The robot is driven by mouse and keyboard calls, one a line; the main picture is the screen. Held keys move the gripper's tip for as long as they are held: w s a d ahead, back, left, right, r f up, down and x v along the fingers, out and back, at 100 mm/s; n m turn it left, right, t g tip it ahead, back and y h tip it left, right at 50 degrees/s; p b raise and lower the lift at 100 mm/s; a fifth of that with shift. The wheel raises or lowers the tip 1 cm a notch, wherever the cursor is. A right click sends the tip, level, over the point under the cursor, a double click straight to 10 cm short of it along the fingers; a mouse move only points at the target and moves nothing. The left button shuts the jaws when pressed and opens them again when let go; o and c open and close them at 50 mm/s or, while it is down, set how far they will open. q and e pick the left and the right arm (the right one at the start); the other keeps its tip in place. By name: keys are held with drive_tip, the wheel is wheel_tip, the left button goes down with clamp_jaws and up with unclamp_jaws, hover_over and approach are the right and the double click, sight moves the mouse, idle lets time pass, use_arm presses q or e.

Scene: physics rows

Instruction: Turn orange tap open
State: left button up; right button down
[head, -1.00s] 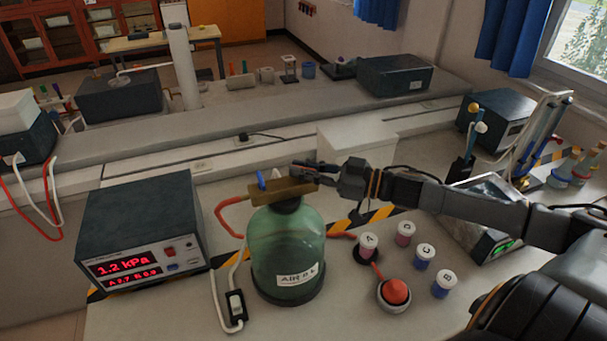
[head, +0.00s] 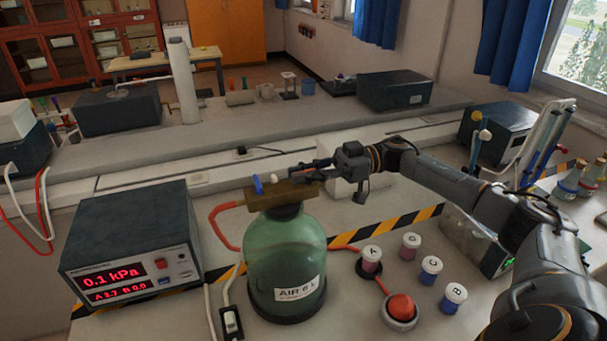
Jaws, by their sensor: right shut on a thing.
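A brass-brown tap block (head: 275,198) sits on the neck of the green glass bottle (head: 286,255) labelled AIR 6 L. A blue tap handle (head: 257,184) stands up at the block's left, with a small pale piece (head: 274,176) beside it. My right gripper (head: 303,173) reaches in from the right over the block's right part and is shut on a handle there. The fingers hide that handle, so its orange colour does not show. My left gripper is out of view.
A meter box (head: 130,245) at left reads 0.1 kPa. Right of the bottle stand several lidded jars (head: 431,270) and a red bulb on a round base (head: 401,309). A red hose runs from the block's left. A white switch (head: 230,322) lies in front.

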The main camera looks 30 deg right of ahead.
idle(0.5)
drive_tip(key=c, duration=1.5)
unclamp_jaws()
drive_tip(key=shift+o, duration=0.2)
drive_tip(key=shift+d, duration=0.1)
drive_tip(key=v, duration=1.2)
drive_tip(key=shift+w, duration=0.15)
drive_tip(key=shift+f, duration=0.1)
